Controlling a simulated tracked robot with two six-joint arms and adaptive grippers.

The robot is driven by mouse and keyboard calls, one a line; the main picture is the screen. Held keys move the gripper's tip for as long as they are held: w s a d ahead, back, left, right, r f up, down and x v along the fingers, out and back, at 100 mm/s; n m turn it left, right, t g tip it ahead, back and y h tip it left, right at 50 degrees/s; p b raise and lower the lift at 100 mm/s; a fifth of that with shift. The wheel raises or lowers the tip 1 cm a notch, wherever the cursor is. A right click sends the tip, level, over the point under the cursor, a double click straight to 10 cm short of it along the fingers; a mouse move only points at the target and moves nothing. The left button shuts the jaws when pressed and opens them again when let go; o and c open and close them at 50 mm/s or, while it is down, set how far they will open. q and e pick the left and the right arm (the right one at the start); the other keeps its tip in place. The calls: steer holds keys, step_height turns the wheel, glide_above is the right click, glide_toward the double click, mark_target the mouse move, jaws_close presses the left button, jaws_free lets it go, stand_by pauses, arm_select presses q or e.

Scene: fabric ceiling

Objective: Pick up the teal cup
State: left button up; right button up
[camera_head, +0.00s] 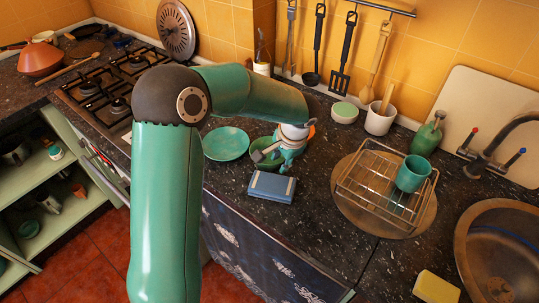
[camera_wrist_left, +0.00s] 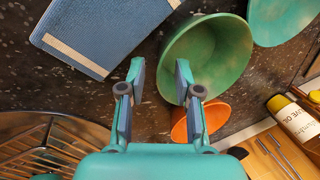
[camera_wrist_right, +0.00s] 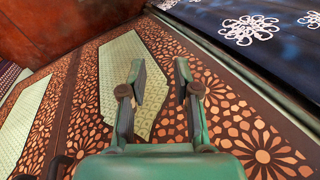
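The teal cup (camera_head: 412,174) stands in the wire dish rack (camera_head: 362,190) on the counter, right of centre in the head view. My left gripper (camera_head: 284,163) is over the counter to the left of the rack, apart from the cup. In the left wrist view its fingers (camera_wrist_left: 158,82) are open with nothing between them, with the green bowl near the right finger. The rack's edge shows at the lower left there.
A blue box-like item (camera_head: 271,187), green bowl (camera_head: 262,150) and teal plate (camera_head: 226,143) lie near my left gripper. An orange bowl (camera_wrist_left: 205,120) is beside the green one. A green soap bottle (camera_head: 427,138), tap (camera_head: 495,145) and sink (camera_head: 500,255) are near the rack.

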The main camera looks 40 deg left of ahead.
arm_select(q)
steer(key=shift+x, duration=1.35)
jaws_close()
steer(key=shift+r, duration=0.1)
